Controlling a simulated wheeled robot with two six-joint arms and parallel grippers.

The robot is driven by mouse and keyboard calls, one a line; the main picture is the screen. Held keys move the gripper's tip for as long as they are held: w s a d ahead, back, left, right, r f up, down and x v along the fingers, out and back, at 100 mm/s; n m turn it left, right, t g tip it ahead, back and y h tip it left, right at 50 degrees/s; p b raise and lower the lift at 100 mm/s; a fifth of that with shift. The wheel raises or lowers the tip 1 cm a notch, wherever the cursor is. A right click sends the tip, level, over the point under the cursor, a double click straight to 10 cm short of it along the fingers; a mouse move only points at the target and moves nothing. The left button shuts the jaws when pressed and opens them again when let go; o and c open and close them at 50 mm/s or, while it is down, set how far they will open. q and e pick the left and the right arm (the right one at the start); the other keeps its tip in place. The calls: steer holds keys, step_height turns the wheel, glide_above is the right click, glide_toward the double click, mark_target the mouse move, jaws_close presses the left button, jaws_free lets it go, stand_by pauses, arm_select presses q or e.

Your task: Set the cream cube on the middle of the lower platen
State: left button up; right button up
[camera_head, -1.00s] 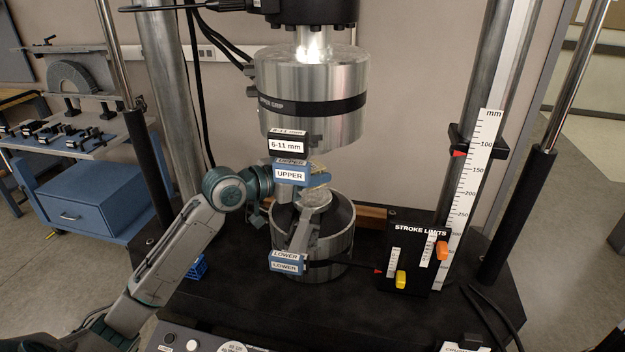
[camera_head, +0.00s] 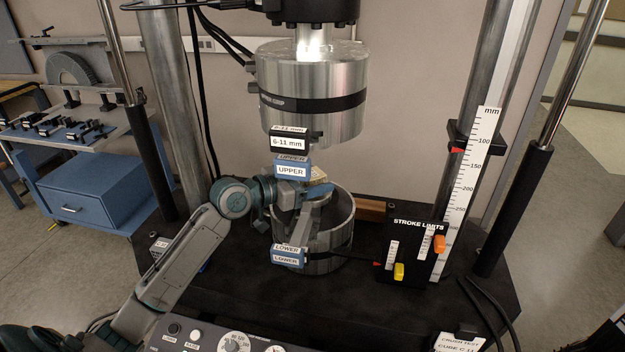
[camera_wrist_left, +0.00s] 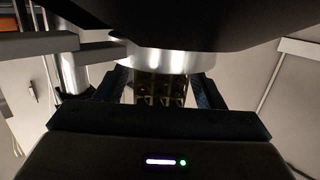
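The cream cube (camera_head: 319,174), a small pale lattice block, shows in the head view just above my left gripper's blue fingers. My left gripper (camera_head: 318,188) reaches in from the left over the lower grip, in the gap between the two metal cylinders. In the left wrist view the cube (camera_wrist_left: 160,88) is dark and lies between the two fingers, which appear closed on its sides. The lower metal cylinder (camera_head: 338,238) stands below the gripper. The platen's top is mostly hidden by the gripper, so I cannot tell the cube's height above it. My right gripper is not in view.
The upper metal cylinder (camera_head: 312,95) hangs above the gripper. UPPER (camera_head: 291,169) and LOWER (camera_head: 287,258) tags stand in front of the gap. The stroke-limit panel (camera_head: 412,252) and millimetre scale (camera_head: 470,180) stand to the right.

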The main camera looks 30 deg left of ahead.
arm_select(q)
steer(key=shift+r, duration=0.1)
steer(key=shift+s+a, duration=0.25)
steer(key=shift+s, duration=0.05)
steer(key=b+v, duration=0.2)
steer(key=v, duration=0.3)
steer(key=shift+s, duration=0.15)
steer(key=shift+v, duration=1)
steer(key=shift+s+a, duration=0.3)
steer(key=shift+s, duration=0.1)
steer(key=p+v, duration=0.3)
steer(key=p, duration=0.3)
steer(key=shift+r, duration=0.15)
